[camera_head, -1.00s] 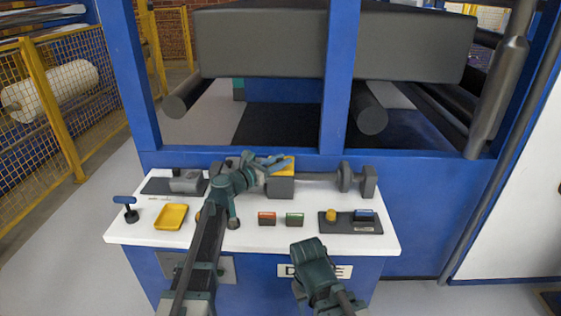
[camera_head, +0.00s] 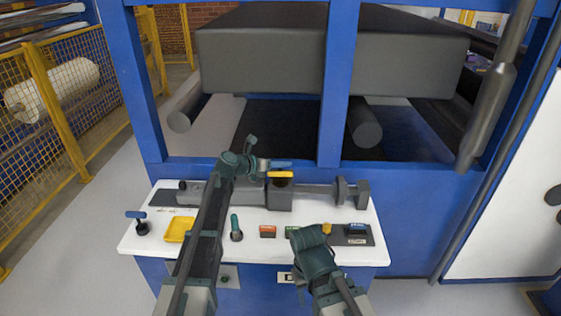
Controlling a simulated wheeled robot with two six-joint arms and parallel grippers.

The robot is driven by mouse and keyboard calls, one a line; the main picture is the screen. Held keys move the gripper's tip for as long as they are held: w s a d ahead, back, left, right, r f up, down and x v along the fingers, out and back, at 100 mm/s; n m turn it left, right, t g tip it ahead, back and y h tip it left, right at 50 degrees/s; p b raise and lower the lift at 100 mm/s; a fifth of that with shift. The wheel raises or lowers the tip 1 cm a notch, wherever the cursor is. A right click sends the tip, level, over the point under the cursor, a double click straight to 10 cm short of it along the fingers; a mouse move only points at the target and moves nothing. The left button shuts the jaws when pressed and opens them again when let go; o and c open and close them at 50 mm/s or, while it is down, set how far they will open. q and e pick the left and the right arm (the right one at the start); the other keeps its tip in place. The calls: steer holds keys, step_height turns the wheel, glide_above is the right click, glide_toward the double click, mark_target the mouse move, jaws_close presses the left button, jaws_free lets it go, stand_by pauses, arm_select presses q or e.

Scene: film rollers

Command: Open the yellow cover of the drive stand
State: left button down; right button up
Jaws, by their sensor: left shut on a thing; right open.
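The yellow cover (camera_head: 285,174) shows as a narrow yellow strip at the top of the grey drive stand block (camera_head: 280,199). It looks raised, with a dark gap below it. My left gripper (camera_head: 280,166) reaches in from the left and is shut on the cover; its fingers hide part of the cover's upper edge. My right gripper (camera_head: 308,235) is open and empty over the front right of the white console (camera_head: 203,247). It hides part of the green block (camera_head: 291,231), and its fingertips are hard to make out.
On the console are a yellow tray (camera_head: 179,229), a blue-topped lever (camera_head: 137,217), a red block (camera_head: 268,231) and a dark switch unit (camera_head: 357,236). A grey shaft (camera_head: 312,189) runs right from the block. The blue frame (camera_head: 340,80) stands behind.

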arm_select(q)
steer(key=shift+w+r, duration=0.15)
steer(key=shift+w, duration=0.15)
steer(key=c, duration=0.6)
jaws_free()
steer(key=p+v, duration=0.6)
steer(key=v, duration=0.7)
steer(key=shift+s+a+r, duration=0.15)
steer(key=shift+a+r, duration=0.15)
steer(key=shift+r, duration=0.05)
steer(key=shift+c, duration=0.2)
